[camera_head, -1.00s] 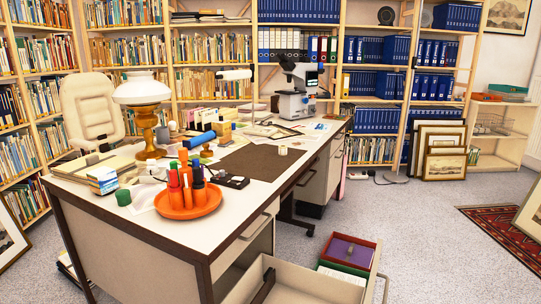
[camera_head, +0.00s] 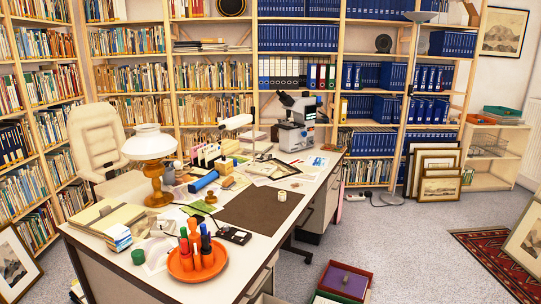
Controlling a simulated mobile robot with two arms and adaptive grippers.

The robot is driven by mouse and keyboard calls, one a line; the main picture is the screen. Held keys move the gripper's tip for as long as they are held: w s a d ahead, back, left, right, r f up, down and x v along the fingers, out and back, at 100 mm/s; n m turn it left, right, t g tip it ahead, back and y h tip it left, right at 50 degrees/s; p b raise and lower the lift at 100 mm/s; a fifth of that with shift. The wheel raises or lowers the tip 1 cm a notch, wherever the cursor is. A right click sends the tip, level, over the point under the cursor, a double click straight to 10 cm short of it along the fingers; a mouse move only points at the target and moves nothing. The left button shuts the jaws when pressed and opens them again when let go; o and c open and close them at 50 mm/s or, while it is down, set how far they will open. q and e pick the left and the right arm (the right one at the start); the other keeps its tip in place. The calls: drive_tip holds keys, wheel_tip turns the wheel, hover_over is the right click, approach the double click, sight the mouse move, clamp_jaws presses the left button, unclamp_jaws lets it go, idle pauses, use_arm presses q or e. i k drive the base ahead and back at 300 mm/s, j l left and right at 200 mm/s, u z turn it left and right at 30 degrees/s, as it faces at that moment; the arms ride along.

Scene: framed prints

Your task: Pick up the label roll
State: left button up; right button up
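A small whitish roll (camera_head: 282,196), which looks like the label roll, sits on the desk at the right edge of the dark brown mat (camera_head: 254,212). It is too small to make out any labels on it. The desk (camera_head: 213,284) stands in the middle of the head view. Neither of my grippers is in view.
On the desk, an orange tray (camera_head: 181,268) holds several bottles at the front. An oil lamp (camera_head: 150,146), a blue cylinder (camera_head: 203,182) and a microscope (camera_head: 297,122) stand farther back. A red box (camera_head: 333,267) is low at the desk's right.

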sight(282, 195)
drive_tip(key=l+z, duration=0.35)
drive_tip(key=z, duration=0.15)
drive_tip(key=i+l+z, duration=0.35)
drive_tip(key=l, duration=0.25)
drive_tip(key=i+l+z, duration=0.35)
drive_tip(key=l, duration=0.2)
drive_tip(key=i+l+z, duration=0.35)
drive_tip(key=i+u, duration=0.3)
drive_tip(key=i+l+u, duration=0.3)
drive_tip(key=i, duration=0.2)
drive_tip(key=i+l+u, duration=0.3)
drive_tip(key=i+u, duration=0.25)
drive_tip(key=u, duration=0.25)
drive_tip(key=i+u, duration=0.25)
drive_tip(key=u, duration=0.25)
drive_tip(key=i+l+u, duration=0.2)
drive_tip(key=u, duration=0.3)
drive_tip(key=i+l+u, duration=0.15)
drive_tip(key=u, duration=0.3)
